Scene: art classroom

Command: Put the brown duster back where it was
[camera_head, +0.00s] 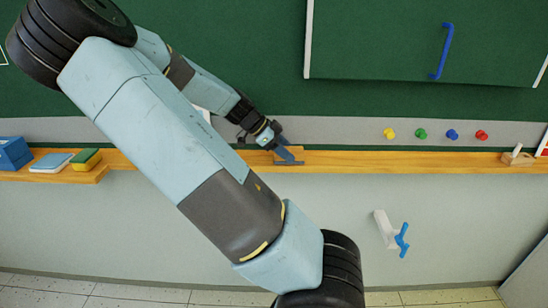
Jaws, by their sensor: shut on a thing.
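The brown duster (297,153) is a small block with a dark grey lower edge. It shows at the middle of the wooden ledge (400,163) under the green board. My gripper (285,152) comes down from the upper left and is shut on the duster, its blue finger in front of it. The finger hides part of the duster. The duster overlaps the ledge in the picture; I cannot tell whether it rests on it or hangs just above.
Blue boxes (14,153), a light blue item (51,162) and a yellow-green sponge (86,160) lie on the ledge's left end. A small holder (517,158) stands at the right end. Several coloured knobs (421,134) sit above the ledge.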

